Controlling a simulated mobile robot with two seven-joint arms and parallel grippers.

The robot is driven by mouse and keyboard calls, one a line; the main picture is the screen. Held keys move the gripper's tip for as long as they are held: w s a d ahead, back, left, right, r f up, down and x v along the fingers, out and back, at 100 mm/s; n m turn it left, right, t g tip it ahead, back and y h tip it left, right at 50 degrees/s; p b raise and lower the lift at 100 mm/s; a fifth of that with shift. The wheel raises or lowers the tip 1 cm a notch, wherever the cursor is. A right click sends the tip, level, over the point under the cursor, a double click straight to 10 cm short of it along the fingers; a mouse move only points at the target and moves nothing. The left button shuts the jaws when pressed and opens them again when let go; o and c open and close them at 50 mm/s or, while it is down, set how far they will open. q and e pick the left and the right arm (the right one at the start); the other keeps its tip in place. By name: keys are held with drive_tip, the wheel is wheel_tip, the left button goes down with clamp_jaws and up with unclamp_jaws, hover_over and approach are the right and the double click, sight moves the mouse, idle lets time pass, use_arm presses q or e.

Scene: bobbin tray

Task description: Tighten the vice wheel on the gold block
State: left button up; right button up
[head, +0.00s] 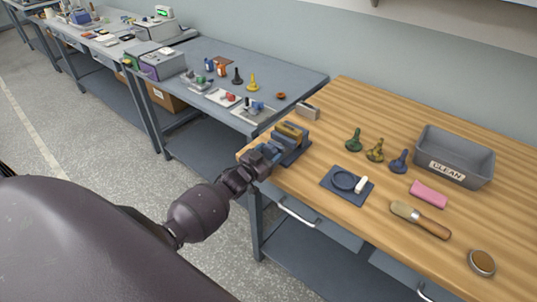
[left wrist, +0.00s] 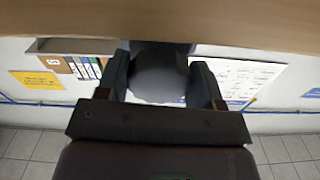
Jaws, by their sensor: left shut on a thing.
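The blue-grey vice (head: 297,150) stands at the left front corner of the wooden bench. The gold block (head: 290,131) sits in the vice, between its jaws as far as I can see. My left gripper (head: 260,161) is at the front of the vice, just past the bench edge, and hides most of the wheel in the head view. In the left wrist view the round grey vice wheel (left wrist: 158,80) is between the two fingers of my left gripper (left wrist: 160,92), which is shut on it. My right gripper is not in view.
A grey bench (head: 290,77) adjoins at the left.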

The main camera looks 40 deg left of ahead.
use_arm(q)
drive_tip(key=m, duration=0.4)
drive_tip(key=shift+a+m+b, duration=0.1)
drive_tip(key=shift+m+b, duration=0.25)
drive_tip(key=shift+m, duration=0.05)
idle(0.9)
drive_tip(key=o, duration=0.9)
drive_tip(key=s, duration=1.1)
drive_tip(key=shift+a, duration=0.4)
drive_tip(key=shift+w, duration=0.1)
